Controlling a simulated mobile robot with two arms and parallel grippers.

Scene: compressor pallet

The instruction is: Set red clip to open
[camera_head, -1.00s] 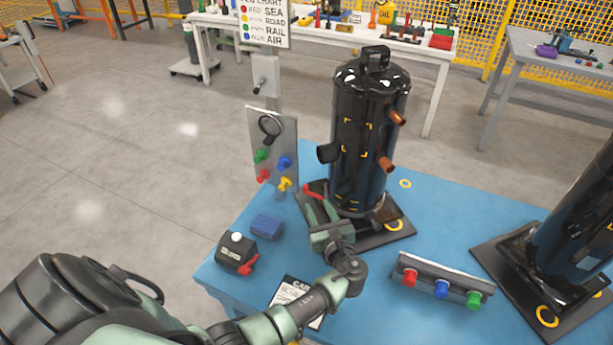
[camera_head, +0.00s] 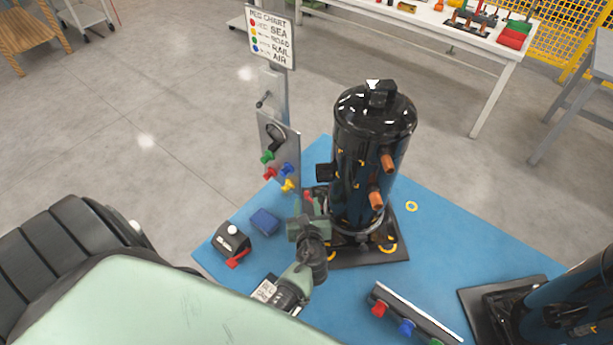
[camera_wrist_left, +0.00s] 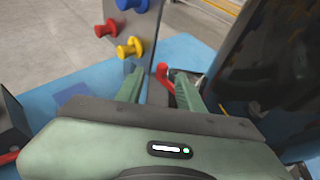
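The red clip (camera_wrist_left: 163,73) shows in the left wrist view as a red bar with a rounded top, slanting down between my left gripper's fingers. In the head view a small part of the red clip (camera_head: 308,197) shows at the left foot of the black compressor (camera_head: 372,150). My left gripper (camera_head: 308,208) is in front of it and hides most of it. In the wrist view the left gripper's fingers (camera_wrist_left: 160,90) are apart, with the clip in or just beyond the gap; contact cannot be told. My right gripper is not in view.
A grey panel (camera_head: 265,130) with coloured knobs stands left of the compressor. A black box (camera_head: 232,240) with a red lever and a blue block (camera_head: 264,221) sit left of my gripper.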

